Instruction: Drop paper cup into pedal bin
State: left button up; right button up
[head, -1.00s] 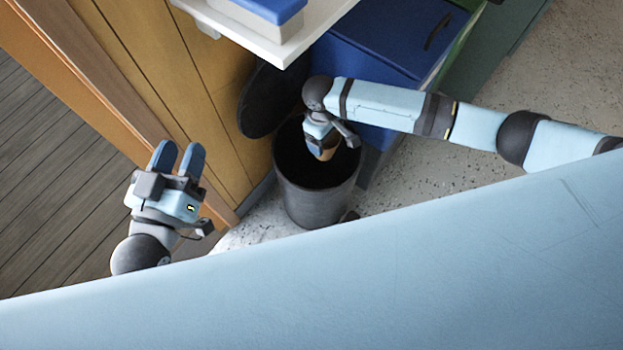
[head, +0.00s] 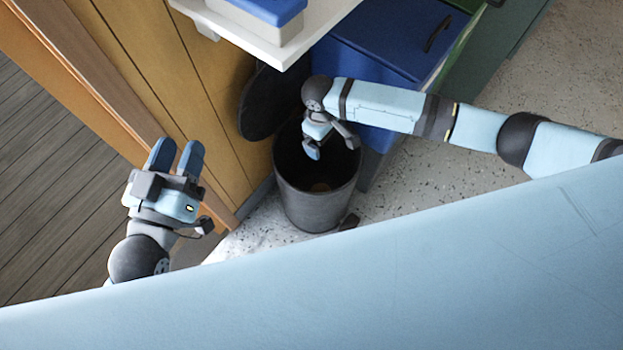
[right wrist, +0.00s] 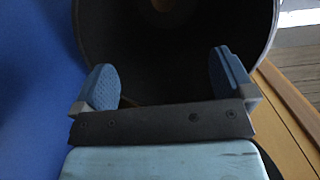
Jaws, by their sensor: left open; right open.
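The dark pedal bin (head: 315,208) stands on the floor with its round lid (head: 268,100) swung up against the wooden wall. A small brown patch, apparently the paper cup (head: 319,187), shows dimly down inside the bin. My right gripper (head: 313,150) is over the bin's mouth, pointing down, open and empty. In the right wrist view its two blue fingers (right wrist: 166,82) stand wide apart before the bin's dark interior (right wrist: 180,45), with nothing between them. My left gripper (head: 175,156) is open and empty, to the left of the bin.
A white shelf (head: 265,45) with a blue-lidded box (head: 262,12) juts out above and behind the bin. A blue cabinet (head: 375,50) stands behind my right arm. Speckled floor (head: 420,180) is clear to the bin's right.

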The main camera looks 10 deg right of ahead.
pick_arm(q)
jog(key=s+a+f+g+y+p, duration=0.1)
jog(key=a+f+g+y+p, duration=0.2)
jog(key=f, duration=0.5)
jog(key=shift+s+a+f+g+p, duration=0.3)
jog(key=shift+s+a+g+p, duration=0.05)
jog(key=shift+g+p, duration=0.15)
pick_arm(e)
notch_tip(320, 180, up, 12)
jog(key=w+a, duration=0.1)
jog(key=shift+w+r, duration=0.25)
jog(key=shift+a, duration=0.15)
